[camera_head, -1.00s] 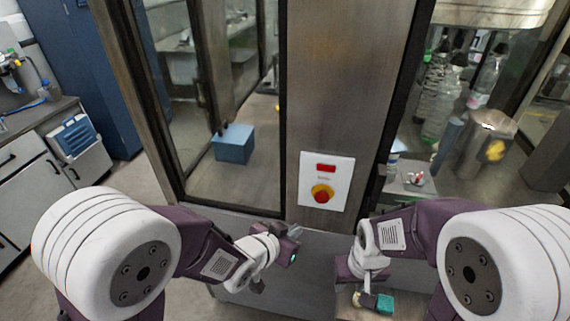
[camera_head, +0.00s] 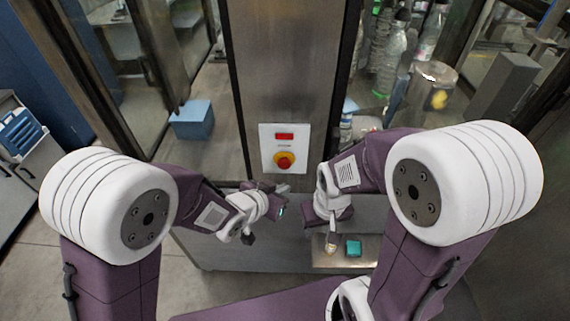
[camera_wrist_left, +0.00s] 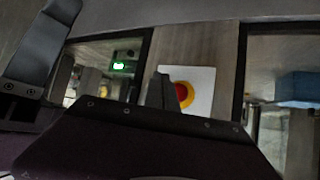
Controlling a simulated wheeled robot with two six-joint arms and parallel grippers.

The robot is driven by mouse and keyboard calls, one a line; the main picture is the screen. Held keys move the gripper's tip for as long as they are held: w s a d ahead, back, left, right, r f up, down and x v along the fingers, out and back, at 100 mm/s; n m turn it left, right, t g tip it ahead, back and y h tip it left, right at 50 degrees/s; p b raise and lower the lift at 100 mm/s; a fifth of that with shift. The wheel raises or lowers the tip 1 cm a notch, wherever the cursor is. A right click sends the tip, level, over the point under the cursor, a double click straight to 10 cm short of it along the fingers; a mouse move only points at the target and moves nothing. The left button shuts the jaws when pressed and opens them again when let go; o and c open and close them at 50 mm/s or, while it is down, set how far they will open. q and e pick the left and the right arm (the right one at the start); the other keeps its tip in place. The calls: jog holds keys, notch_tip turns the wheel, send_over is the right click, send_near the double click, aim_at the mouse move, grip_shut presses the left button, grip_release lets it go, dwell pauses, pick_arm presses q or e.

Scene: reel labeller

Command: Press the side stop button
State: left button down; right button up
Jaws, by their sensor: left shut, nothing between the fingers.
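The red stop button (camera_head: 284,161) on its yellow base sits on a white panel (camera_head: 267,134) on the machine's metal post, under a small red display. My left gripper (camera_head: 284,189) is shut and empty, just below the panel in the head view. In the left wrist view, the dark gripper tip (camera_wrist_left: 161,91) overlaps the left edge of the red button (camera_wrist_left: 183,95); whether they touch cannot be told. My right gripper (camera_head: 332,241) points down, low and to the right of the panel; its finger opening is too small to make out.
A teal block (camera_head: 353,248) lies on a ledge beside my right gripper. A blue box (camera_head: 192,119) sits behind the glass at left. Bottles (camera_head: 392,55) and a metal cylinder (camera_head: 430,95) stand behind the post at right. Floor is clear at lower left.

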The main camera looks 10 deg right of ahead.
aim_at(284, 163)
pick_arm(q)
jog(key=w, duration=0.2)
jog(key=w+d+p, duration=0.1)
jog(key=w, duration=0.1)
jog(key=shift+w, duration=0.4)
jog(key=shift+d, duration=0.1)
dwell(0.3)
jog(key=shift+w, duration=0.1)
dwell(1.1)
jog(key=shift+w, duration=0.3)
